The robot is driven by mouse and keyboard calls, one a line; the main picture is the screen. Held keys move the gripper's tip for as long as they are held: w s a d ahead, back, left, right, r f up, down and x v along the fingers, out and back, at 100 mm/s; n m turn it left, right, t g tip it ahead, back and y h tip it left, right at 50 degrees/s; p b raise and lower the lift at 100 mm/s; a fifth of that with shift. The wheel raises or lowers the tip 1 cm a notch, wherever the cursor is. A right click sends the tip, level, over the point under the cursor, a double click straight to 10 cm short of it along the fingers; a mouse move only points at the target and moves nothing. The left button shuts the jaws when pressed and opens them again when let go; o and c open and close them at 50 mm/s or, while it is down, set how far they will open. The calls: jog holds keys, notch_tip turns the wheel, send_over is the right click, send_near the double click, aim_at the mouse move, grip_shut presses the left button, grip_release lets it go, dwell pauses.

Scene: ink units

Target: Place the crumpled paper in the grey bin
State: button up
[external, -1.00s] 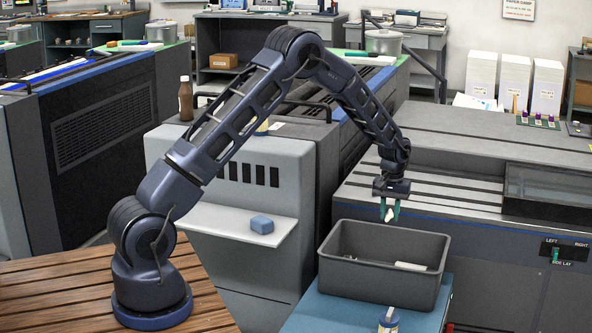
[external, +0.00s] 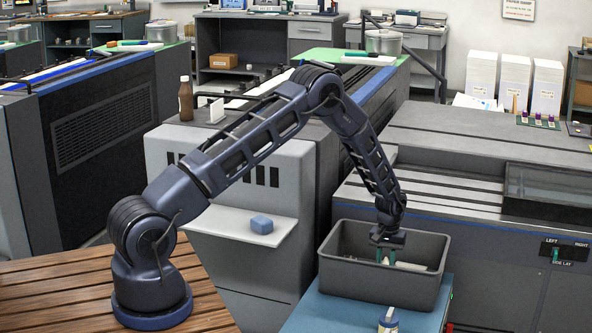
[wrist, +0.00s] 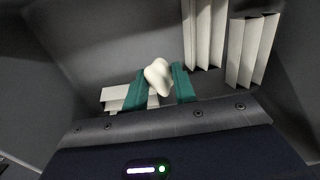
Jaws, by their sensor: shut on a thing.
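The grey bin (external: 338,279) stands on a blue surface in front of the press. My gripper (external: 386,258) is lowered inside the bin, its fingers below the rim level. In the wrist view my gripper's green fingers (wrist: 160,90) are shut on the crumpled paper (wrist: 158,77), a small off-white lump that stands out between the fingertips.
Folded pale paper pieces (wrist: 205,35) lie in the bin, with another white piece (wrist: 115,98) by the left finger.

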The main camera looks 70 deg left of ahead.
jog(key=shift+f, duration=2.45)
jog(key=o, duration=0.9)
jog(key=shift+f, duration=0.1)
jog(key=shift+o, duration=0.2)
